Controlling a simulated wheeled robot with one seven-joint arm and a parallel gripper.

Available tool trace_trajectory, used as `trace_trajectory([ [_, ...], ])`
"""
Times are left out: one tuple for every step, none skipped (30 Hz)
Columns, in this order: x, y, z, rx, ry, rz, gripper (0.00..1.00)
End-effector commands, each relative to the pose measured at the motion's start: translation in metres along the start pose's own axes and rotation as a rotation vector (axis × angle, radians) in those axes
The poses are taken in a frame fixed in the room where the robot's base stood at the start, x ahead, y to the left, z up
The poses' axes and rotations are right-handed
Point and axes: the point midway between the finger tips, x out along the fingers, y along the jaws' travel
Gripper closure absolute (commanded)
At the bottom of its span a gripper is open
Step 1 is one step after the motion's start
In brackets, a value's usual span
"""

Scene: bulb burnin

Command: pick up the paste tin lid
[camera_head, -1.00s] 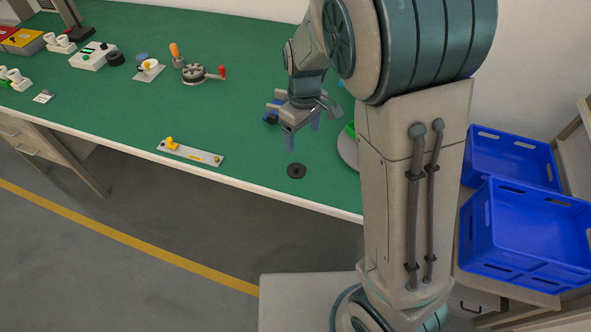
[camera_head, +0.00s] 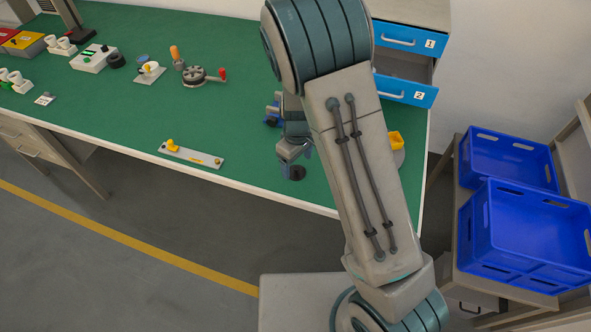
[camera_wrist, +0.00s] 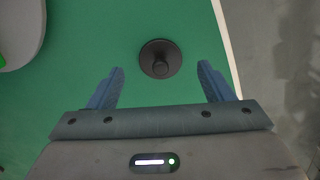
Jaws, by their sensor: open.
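In the head view the lid (camera_head: 296,174) is partly hidden behind my gripper (camera_head: 294,160). In the wrist view my gripper (camera_wrist: 160,85) is open and empty. Its two blue fingers stand apart, one on each side of the lid's line, and the lid shows beyond the fingertips, between them. I cannot tell the exact height of the fingers above the bench.
A metal strip with a yellow knob (camera_head: 190,154) lies left of the lid. A round grey item (camera_wrist: 22,30) shows at the upper left of the wrist view. A blue drawer unit (camera_head: 405,88) stands at the back right. Blue crates (camera_head: 525,240) stand right of the bench.

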Motion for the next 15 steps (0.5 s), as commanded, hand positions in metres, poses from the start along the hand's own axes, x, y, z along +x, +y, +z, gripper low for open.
trace_trajectory([
  [0.005, 0.0, -0.002, 0.0, -0.003, -0.001, 0.26],
  [0.009, 0.0, -0.003, 0.0, -0.003, 0.0, 0.26],
  [0.014, 0.0, -0.002, 0.0, -0.002, 0.0, 0.26],
  [0.018, 0.0, -0.002, 0.001, -0.002, -0.001, 0.26],
  [0.02, 0.0, -0.002, 0.001, -0.002, 0.0, 0.26],
  [0.023, 0.0, -0.003, 0.0, -0.001, 0.001, 0.26],
  [0.025, 0.0, -0.003, 0.0, 0.0, 0.001, 0.26],
  [0.026, 0.0, -0.003, 0.0, 0.0, 0.001, 0.26],
  [0.027, 0.0, -0.003, 0.0, 0.0, 0.001, 0.26],
  [0.027, 0.0, -0.003, 0.0, 0.0, 0.001, 0.26],
  [0.028, 0.0, -0.003, 0.0, 0.001, 0.001, 0.26],
  [0.028, 0.0, -0.003, 0.0, 0.001, 0.001, 0.26],
  [0.028, 0.0, -0.003, 0.0, 0.001, 0.001, 0.26],
  [0.027, 0.0, -0.003, 0.0, 0.001, 0.001, 0.26],
  [0.027, 0.0, -0.003, 0.0, 0.001, 0.001, 0.26],
])
